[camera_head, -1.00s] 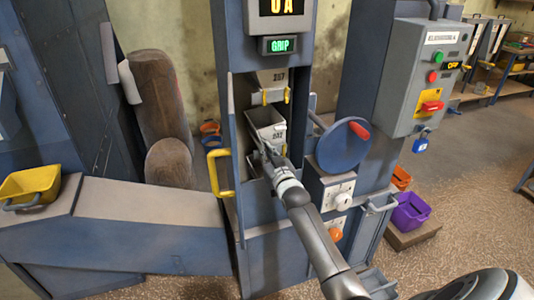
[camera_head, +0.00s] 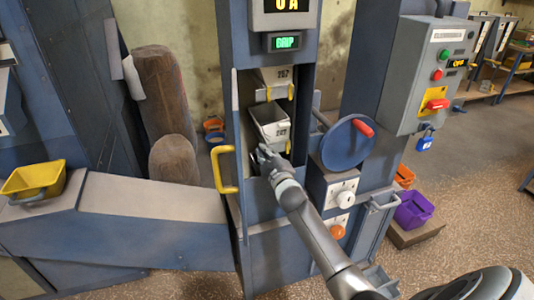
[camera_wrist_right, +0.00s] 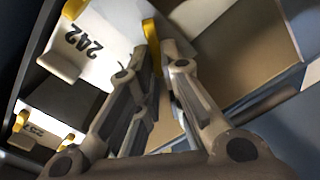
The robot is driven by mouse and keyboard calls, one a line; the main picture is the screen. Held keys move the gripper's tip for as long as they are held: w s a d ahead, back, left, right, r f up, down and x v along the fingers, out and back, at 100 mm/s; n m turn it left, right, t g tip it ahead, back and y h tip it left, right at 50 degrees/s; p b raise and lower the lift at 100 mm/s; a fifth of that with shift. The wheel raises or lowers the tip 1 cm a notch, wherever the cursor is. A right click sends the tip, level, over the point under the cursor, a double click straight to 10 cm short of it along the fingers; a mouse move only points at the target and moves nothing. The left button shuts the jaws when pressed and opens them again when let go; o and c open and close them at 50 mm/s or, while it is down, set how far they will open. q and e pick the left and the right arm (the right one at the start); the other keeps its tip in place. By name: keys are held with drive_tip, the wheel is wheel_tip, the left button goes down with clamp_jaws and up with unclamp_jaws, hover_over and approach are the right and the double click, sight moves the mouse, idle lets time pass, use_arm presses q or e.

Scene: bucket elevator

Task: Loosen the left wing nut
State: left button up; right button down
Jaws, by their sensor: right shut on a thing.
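My right gripper (camera_head: 266,154) reaches into the open elevator shaft, at the lower front edge of a pale bucket (camera_head: 268,121) marked 242. My left gripper is not in view.
Another bucket (camera_head: 272,76) hangs above. A yellow handle (camera_head: 220,170) stands left of the opening; a blue handwheel (camera_head: 346,146) and a knob panel (camera_head: 338,194) are on the right. A green display (camera_head: 285,42) is above. A grey control box (camera_head: 430,75) stands further right.

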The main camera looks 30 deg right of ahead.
drive_tip(key=n, duration=0.3)
drive_tip(key=f+n+b, duration=0.1)
drive_tip(key=n, duration=0.2)
drive_tip(key=shift+a, duration=0.2)
drive_tip(key=shift+n, duration=0.3)
drive_tip(key=c, duration=1.6)
unclamp_jaws()
drive_tip(key=shift+o, duration=0.2)
drive_tip(key=shift+s+f, duration=0.1)
drive_tip(key=v, duration=1.1)
drive_tip(key=shift+s, duration=0.35)
